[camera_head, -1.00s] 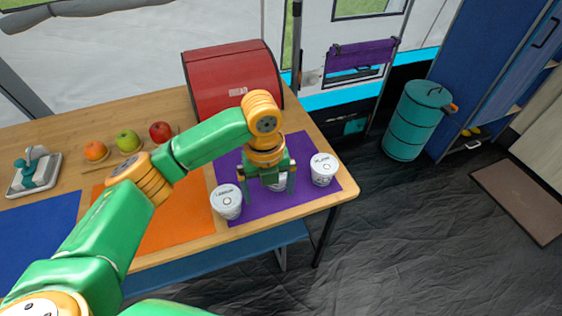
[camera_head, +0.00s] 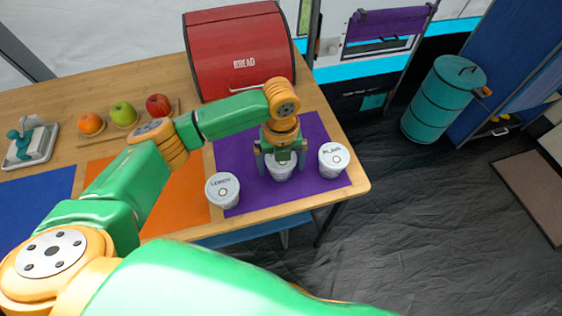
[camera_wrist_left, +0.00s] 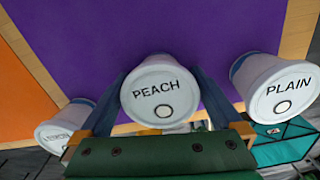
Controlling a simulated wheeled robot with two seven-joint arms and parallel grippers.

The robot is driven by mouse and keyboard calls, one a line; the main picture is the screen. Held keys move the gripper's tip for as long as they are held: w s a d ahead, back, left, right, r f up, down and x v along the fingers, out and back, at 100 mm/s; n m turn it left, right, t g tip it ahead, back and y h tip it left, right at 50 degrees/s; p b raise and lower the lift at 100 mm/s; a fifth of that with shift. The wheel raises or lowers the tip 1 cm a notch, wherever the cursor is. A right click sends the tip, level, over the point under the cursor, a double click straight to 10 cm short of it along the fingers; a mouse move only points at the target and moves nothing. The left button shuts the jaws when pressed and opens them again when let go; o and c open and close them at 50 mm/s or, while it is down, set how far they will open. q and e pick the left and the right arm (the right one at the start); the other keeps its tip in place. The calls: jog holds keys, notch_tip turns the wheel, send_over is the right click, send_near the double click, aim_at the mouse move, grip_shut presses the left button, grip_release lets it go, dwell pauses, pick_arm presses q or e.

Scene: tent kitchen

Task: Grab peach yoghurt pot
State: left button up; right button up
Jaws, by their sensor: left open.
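The peach yoghurt pot (camera_wrist_left: 158,92) is white, with PEACH on its lid in the left wrist view. In the head view the same pot (camera_head: 282,168) stands on the purple mat between two other pots. My left gripper (camera_head: 280,158) is over it, open, with one finger on each side of the pot. In the left wrist view the fingers of the left gripper (camera_wrist_left: 160,100) flank the pot; whether they touch it I cannot tell. The lemon pot (camera_head: 222,190) stands to the left and the plain pot (camera_head: 333,159) to the right. My right gripper is not in view.
The purple mat (camera_head: 240,148) lies at the table's right end, with the orange mat (camera_head: 185,205) beside it. A red bread box (camera_head: 238,60) stands behind. Apples and an orange fruit (camera_head: 91,124) sit on a board at the left. Floor lies beyond the right table edge.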

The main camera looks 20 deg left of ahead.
pick_arm(q)
jog(key=c, duration=1.2)
jog(key=shift+o, duration=0.2)
jog(key=shift+r, duration=0.15)
